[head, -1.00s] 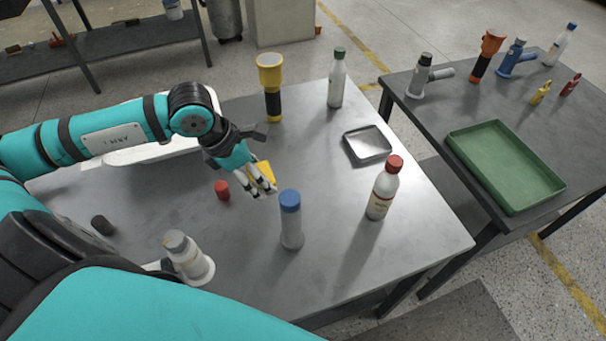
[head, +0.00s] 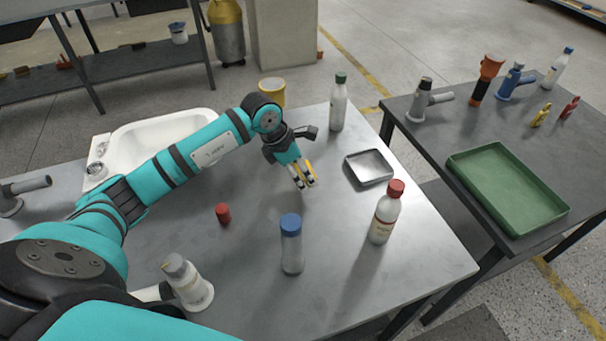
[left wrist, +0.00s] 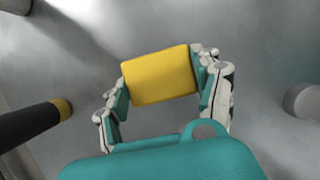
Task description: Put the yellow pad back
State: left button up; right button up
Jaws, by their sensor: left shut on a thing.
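The yellow pad (left wrist: 160,75) is held between the two fingers of my left gripper (left wrist: 163,85), seen in the left wrist view. In the head view my left gripper (head: 305,182) is over the middle of the grey table, and only small bits of yellow show between its fingers. A shallow metal tray (head: 369,167) lies to the right of the gripper, apart from it, and looks empty. My right gripper is not in view.
A white bottle with a green cap (head: 338,105) stands behind the tray. A red-capped bottle (head: 385,213) and a blue-capped bottle (head: 291,245) stand in front. A yellow-topped torch (head: 271,92) is partly hidden by my arm. A green tray (head: 505,190) lies on the right table.

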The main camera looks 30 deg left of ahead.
aim_at(303, 178)
pick_arm(q)
jog(key=shift+w+d+f, duration=0.1)
jog(key=shift+w+f, duration=0.1)
jog(key=shift+w, duration=0.25)
notch_tip(303, 178, down, 3)
jog(key=shift+s+p, duration=0.1)
jog(key=shift+p, duration=0.45)
jog(key=shift+f, duration=0.3)
jog(key=o, duration=1)
jog(key=shift+o, duration=0.2)
jog(key=shift+r, duration=0.1)
jog(key=shift+r, duration=0.25)
jog(key=b+v, duration=0.1)
jog(key=v, duration=1)
jog(key=shift+s+r, duration=0.15)
jog(key=shift+r, duration=0.15)
